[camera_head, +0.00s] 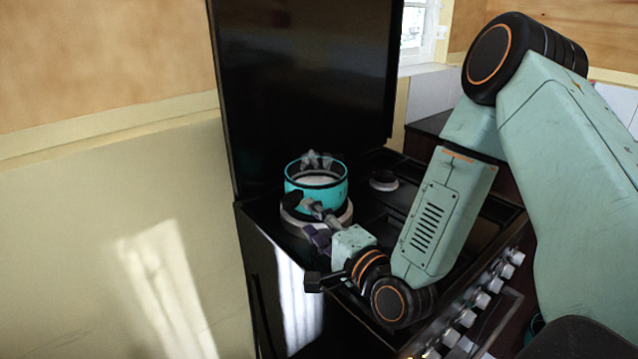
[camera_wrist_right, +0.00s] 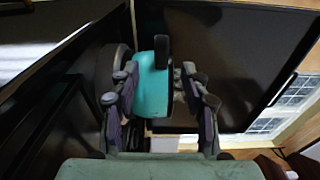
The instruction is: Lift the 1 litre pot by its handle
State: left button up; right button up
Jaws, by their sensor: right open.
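The 1 litre pot (camera_head: 333,194) is turquoise with a dark rim and a pale inside. It stands upright on a stove burner at the left. Its dark handle (camera_head: 292,199) points toward the front, partly hidden by my right gripper (camera_head: 313,211). My right gripper is open close in front of the pot. In the right wrist view, the turquoise pot wall (camera_wrist_right: 152,98) and the dark handle (camera_wrist_right: 161,52) show between the spread fingers of my right gripper (camera_wrist_right: 161,80). Whether a finger touches the handle cannot be told. My left gripper is out of view.
The black stove (camera_head: 385,215) has a tall raised dark panel (camera_head: 305,80) behind the pot. A small round burner (camera_head: 384,180) lies to the pot's right. Several knobs (camera_head: 482,300) line the front edge. A pale wall (camera_head: 110,230) is at left.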

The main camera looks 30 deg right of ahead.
aim_at(293, 207)
jog(key=shift+w+a+r, duration=0.35)
jog(key=shift+w+a, duration=0.35)
jog(key=shift+a, duration=0.15)
jog(key=shift+w+a, duration=0.1)
jog(key=shift+w, duration=0.15)
jog(key=w, duration=0.3)
jog(key=w+b, duration=0.1)
jog(key=w, duration=0.1)
jog(key=shift+w+f, duration=0.1)
jog(key=shift+f, duration=0.15)
jog(key=shift+w+r, duration=0.1)
jog(key=shift+d, duration=0.45)
jog(key=shift+c, duration=0.4)
jog(key=shift+a, duration=0.3)
jog(key=c, duration=0.6)
jog(key=shift+d, duration=0.25)
grip_shut()
jog(key=shift+a, duration=0.1)
